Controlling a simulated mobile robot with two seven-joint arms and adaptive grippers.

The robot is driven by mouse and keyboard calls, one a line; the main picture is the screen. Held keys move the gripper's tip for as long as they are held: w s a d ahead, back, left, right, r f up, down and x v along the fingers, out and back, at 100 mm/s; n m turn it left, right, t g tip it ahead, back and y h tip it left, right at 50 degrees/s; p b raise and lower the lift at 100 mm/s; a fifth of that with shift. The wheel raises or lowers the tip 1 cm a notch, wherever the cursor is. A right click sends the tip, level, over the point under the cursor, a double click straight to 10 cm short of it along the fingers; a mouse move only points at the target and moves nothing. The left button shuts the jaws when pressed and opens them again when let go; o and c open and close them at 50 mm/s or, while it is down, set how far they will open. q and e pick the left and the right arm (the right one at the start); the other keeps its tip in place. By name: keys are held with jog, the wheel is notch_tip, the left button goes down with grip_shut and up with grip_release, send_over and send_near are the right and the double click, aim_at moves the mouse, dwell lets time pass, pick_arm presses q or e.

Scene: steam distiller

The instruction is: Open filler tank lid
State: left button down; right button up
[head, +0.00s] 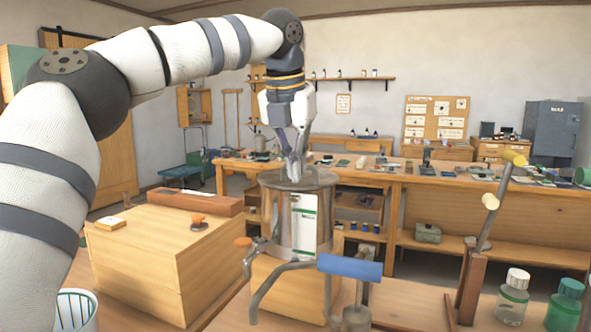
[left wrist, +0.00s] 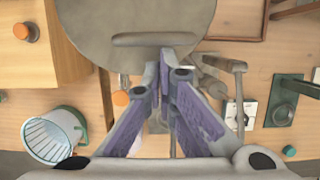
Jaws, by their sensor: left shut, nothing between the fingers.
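The filler tank (head: 312,225) is a grey metal cylinder with a white and green label, standing in the middle of the head view. Its round grey lid (head: 322,180) lies flat on top. In the left wrist view the lid (left wrist: 95,35) fills the upper middle and bears a bar-like handle (left wrist: 155,40). My left gripper (head: 296,178) points down over the lid, shut and empty. In the left wrist view its fingertips (left wrist: 165,65) come together just below the handle; I cannot tell whether they touch it. My right gripper is not in view.
A wooden box (head: 150,260) stands left of the tank. Bent pipes and a blue-handled part (head: 350,267) stand in front. Bottles (head: 513,297) and a yellow-ended lever (head: 497,205) are at right.

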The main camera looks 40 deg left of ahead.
pick_arm(q)
jog(key=shift+w+f, duration=0.2)
jog(key=shift+f, duration=0.35)
jog(key=shift+a+r, duration=0.1)
jog(key=shift+w+a+r+b, duration=0.1)
jog(key=shift+w+r, duration=0.35)
jog(key=shift+r, duration=0.6)
jog(key=shift+w+a+r+b, duration=0.15)
jog(key=shift+w+r, duration=0.3)
jog(key=shift+r, duration=0.65)
jog(key=shift+w+a+r+b, duration=0.1)
jog(key=shift+w+r, duration=0.35)
jog(key=shift+r, duration=0.6)
jog(key=shift+f, duration=0.15)
